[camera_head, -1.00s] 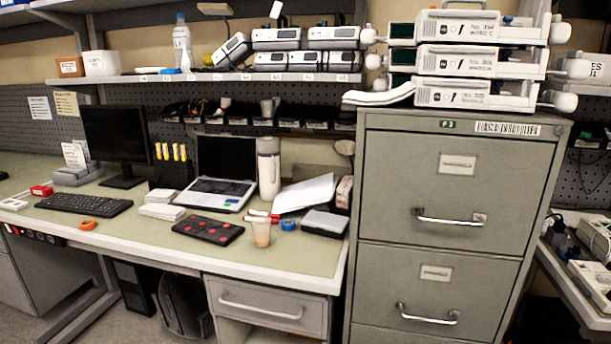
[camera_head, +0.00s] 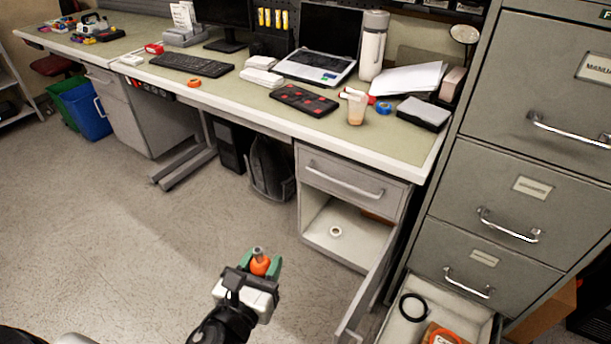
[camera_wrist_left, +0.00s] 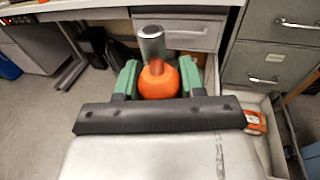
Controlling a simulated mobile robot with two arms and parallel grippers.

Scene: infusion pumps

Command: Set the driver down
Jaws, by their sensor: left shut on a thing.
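The driver (camera_head: 260,264) has an orange handle and a short grey metal shaft. My left gripper (camera_head: 258,268) is shut on its handle, with the green fingers on either side. The shaft points away from the gripper, and the driver is in the air in front of the desk, over the floor. In the left wrist view the orange handle (camera_wrist_left: 159,82) sits between the green fingers (camera_wrist_left: 158,80), with the metal shaft rising above it. My right gripper is not in view.
The desk (camera_head: 240,105) carries a laptop, keyboard, cup and a black mat with red spots (camera_head: 304,100). Below it an open compartment (camera_head: 345,250) holds a white ring, and its door (camera_head: 375,275) stands out. The cabinet's bottom drawer (camera_head: 405,325) is open with a black loop inside.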

